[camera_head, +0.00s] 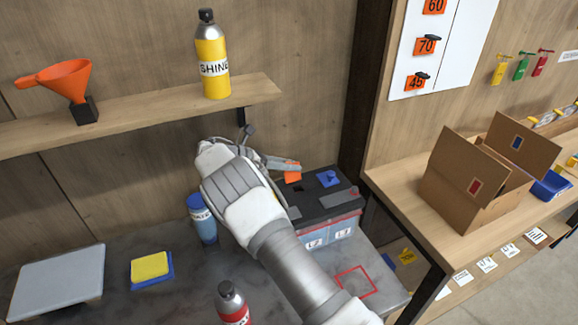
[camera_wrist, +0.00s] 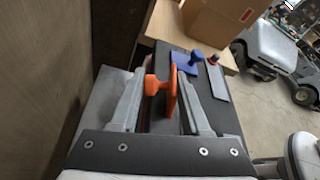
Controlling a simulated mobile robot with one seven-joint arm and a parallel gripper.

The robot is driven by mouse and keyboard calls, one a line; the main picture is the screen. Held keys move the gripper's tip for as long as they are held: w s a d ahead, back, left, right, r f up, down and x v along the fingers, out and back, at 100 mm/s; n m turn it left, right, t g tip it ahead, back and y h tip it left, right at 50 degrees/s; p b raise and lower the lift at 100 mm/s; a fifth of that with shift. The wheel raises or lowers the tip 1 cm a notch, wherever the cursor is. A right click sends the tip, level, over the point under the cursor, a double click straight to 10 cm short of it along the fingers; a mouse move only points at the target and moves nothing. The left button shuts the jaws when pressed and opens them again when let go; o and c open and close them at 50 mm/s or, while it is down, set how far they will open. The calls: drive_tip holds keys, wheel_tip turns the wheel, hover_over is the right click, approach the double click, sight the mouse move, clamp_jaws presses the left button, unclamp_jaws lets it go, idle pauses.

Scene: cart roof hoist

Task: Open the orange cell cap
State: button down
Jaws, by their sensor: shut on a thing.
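The battery (camera_head: 318,228) is a box with a dark top and a pale lower side, standing on the grey bench. The orange cell cap (camera_head: 292,177) is at the top's far left edge; in the wrist view the orange cap (camera_wrist: 172,90) stands tilted up, its plate nearly edge-on and its knob pointing left. A dark opening shows beside it in the head view. My gripper (camera_wrist: 157,85) is shut on the orange cap, with one finger on each side. The blue cell cap (camera_head: 328,178) lies flat to the right; it also shows in the wrist view (camera_wrist: 188,66).
A blue bottle (camera_head: 203,220) stands close left of my wrist, and a red-labelled bottle (camera_head: 232,303) nearer. The shelf (camera_head: 150,112) with a yellow spray can (camera_head: 211,62) is above. An open cardboard box (camera_head: 465,185) is on the right bench. A red outlined square (camera_head: 355,281) is bare.

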drive_tip(key=shift+w+a, duration=0.15)
drive_tip(key=shift+w, duration=0.05)
idle(0.3)
drive_tip(key=c, duration=0.5)
unclamp_jaws()
drive_tip(key=shift+b+v, duration=0.95)
drive_tip(key=shift+v, duration=5)
drive_tip(key=shift+s, duration=0.15)
